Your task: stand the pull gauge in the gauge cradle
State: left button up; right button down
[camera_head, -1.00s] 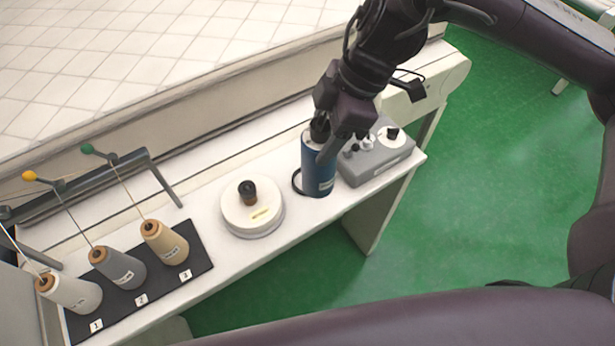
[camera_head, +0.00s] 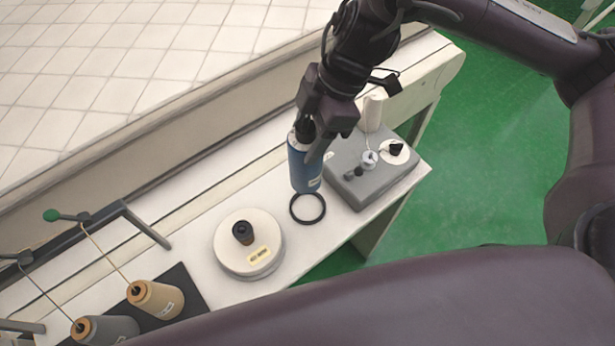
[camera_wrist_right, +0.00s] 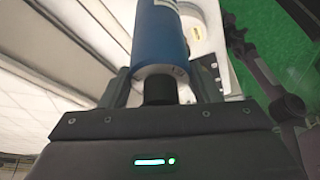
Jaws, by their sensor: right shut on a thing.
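The pull gauge, a blue cylinder (camera_head: 304,172) with a pale label and black neck, hangs nearly upright from my right gripper (camera_head: 311,138). The right wrist view shows the blue body (camera_wrist_right: 158,40) and its black neck (camera_wrist_right: 158,90) between the two fingers (camera_wrist_right: 160,88). A black ring (camera_head: 323,211) lies on the white bench and looks like the gauge cradle. The gauge's lower end is just behind the ring's far edge in the head view and seems raised; the exact gap is unclear. My left gripper is out of view.
A grey box (camera_head: 345,190) with knobs stands right of the ring. A round white weight (camera_head: 230,262) with a dark knob is to the left. Thread cones (camera_head: 155,298) stand on a black mat further left. The bench's (camera_head: 333,232) front edge is near.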

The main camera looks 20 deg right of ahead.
aim_at(308, 175)
notch_tip(308, 175, down, 6)
jog(key=shift+w+a+b, duration=0.1)
jog(key=shift+w+b, duration=0.05)
jog(key=shift+b, duration=0.15)
notch_tip(308, 175, down, 4)
jog(key=shift+w+r+b, duration=0.1)
jog(key=shift+b, duration=0.2)
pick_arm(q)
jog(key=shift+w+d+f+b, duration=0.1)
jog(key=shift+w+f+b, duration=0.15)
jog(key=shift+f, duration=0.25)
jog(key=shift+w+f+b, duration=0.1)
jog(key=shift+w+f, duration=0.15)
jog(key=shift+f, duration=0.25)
pick_arm(e)
jog(key=shift+f, duration=2.25)
jog(key=shift+c, duration=2.4)
grip_release()
jog(key=shift+r, duration=0.2)
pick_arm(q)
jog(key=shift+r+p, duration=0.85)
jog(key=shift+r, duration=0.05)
pick_arm(e)
jog(key=v, duration=1.1)
jog(key=shift+d+r, duration=0.3)
